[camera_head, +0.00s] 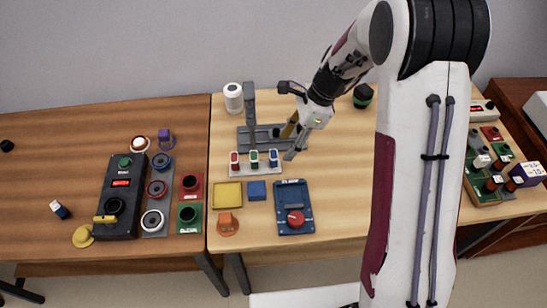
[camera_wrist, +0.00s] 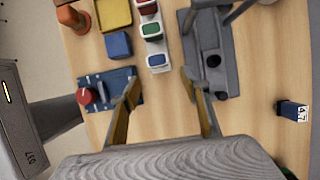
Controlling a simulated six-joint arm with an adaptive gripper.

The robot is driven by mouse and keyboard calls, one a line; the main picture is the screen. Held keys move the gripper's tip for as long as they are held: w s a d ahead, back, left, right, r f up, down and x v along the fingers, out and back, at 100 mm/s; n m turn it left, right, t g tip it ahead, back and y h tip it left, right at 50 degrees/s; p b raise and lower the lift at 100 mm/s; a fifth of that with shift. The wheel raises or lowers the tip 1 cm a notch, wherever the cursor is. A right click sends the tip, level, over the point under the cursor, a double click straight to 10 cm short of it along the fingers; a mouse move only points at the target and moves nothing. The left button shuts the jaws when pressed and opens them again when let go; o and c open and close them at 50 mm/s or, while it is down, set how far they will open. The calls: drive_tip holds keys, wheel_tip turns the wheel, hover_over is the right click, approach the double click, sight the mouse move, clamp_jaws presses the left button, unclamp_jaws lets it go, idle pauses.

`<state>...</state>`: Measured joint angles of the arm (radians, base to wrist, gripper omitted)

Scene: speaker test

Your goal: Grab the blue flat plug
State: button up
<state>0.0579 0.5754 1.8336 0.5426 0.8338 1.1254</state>
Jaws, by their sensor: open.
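My gripper (camera_head: 290,141) is open and empty above the wooden table in the head view. In the wrist view its two fingers (camera_wrist: 160,80) are spread wide with bare wood between them. A blue-topped flat piece (camera_wrist: 158,61) sits at the end of a light rack, just beyond the fingertips; it also shows in the head view (camera_head: 273,158), left of the gripper. A flat blue square (camera_head: 257,190) lies in front of the rack and shows in the wrist view (camera_wrist: 118,44). I cannot tell for certain which is the blue flat plug.
Green (camera_head: 254,158) and red (camera_head: 235,158) pieces share the rack. A grey stand (camera_head: 251,105) rises behind it. A blue panel with a red knob (camera_head: 295,218) lies in front. A dark blue marked block (camera_wrist: 291,111) stands right in the wrist view. Wood around it is clear.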

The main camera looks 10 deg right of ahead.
sight(276, 158)
drive_tip(key=shift+x, duration=1.3)
drive_tip(key=shift+a+x, duration=0.2)
drive_tip(key=shift+x, duration=2.4)
drive_tip(key=shift+r, duration=0.1)
drive_tip(key=c, duration=1)
